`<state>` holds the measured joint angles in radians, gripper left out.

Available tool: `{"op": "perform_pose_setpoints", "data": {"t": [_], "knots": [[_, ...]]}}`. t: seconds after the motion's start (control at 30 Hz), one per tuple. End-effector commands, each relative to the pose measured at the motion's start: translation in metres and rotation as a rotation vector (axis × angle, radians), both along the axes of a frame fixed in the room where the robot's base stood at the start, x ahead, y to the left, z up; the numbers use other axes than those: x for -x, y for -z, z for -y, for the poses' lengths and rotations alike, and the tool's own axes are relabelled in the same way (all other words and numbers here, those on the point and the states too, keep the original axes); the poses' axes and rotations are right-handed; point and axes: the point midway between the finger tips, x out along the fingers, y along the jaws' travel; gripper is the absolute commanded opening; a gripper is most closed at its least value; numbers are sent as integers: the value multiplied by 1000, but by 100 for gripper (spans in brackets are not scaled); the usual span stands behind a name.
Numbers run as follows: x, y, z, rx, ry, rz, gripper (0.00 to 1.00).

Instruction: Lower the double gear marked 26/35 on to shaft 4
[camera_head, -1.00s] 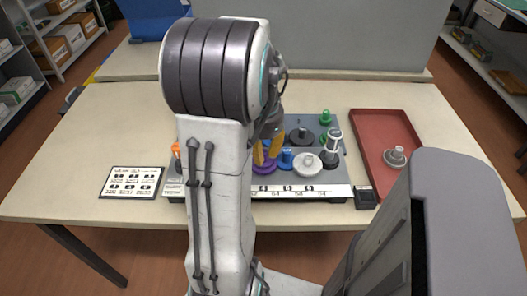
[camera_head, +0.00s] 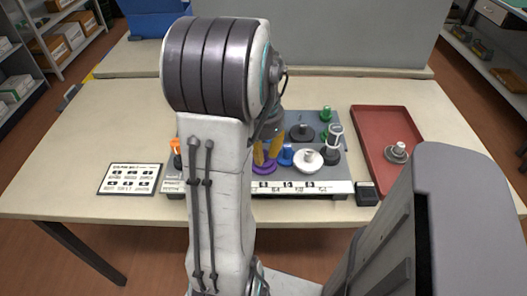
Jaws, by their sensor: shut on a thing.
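My gripper (camera_head: 268,153), with yellow-orange fingers, is over the front middle of the grey board (camera_head: 232,188) and partly hidden by my arm. It is shut on a purple gear (camera_head: 263,169), low at the fingertips. I cannot read a 26/35 mark on this gear. The fingers hide its middle, so I cannot tell whether a shaft is inside it or whether it touches the board. A blue gear (camera_head: 286,155) is close on its right, then a white gear (camera_head: 309,162) with a grey hub. The shaft numbers are too small to read.
A dark gear (camera_head: 302,132) and green parts (camera_head: 325,115) stand behind. A tall grey post part (camera_head: 334,140) stands at the right. A red tray (camera_head: 376,125) holds a grey gear (camera_head: 397,152). A printed card (camera_head: 131,179) lies at the left. My arm hides the board's left part.

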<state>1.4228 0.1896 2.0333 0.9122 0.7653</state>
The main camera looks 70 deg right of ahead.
Motion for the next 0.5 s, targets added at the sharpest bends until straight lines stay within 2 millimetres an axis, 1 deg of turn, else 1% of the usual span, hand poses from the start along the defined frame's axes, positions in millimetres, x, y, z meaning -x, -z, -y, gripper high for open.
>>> {"op": "perform_pose_setpoints", "data": {"t": [0.47, 0.5], "knots": [[0, 1, 0, 0, 0, 0, 0], [0, 1, 0, 0, 0, 0, 24]]}}
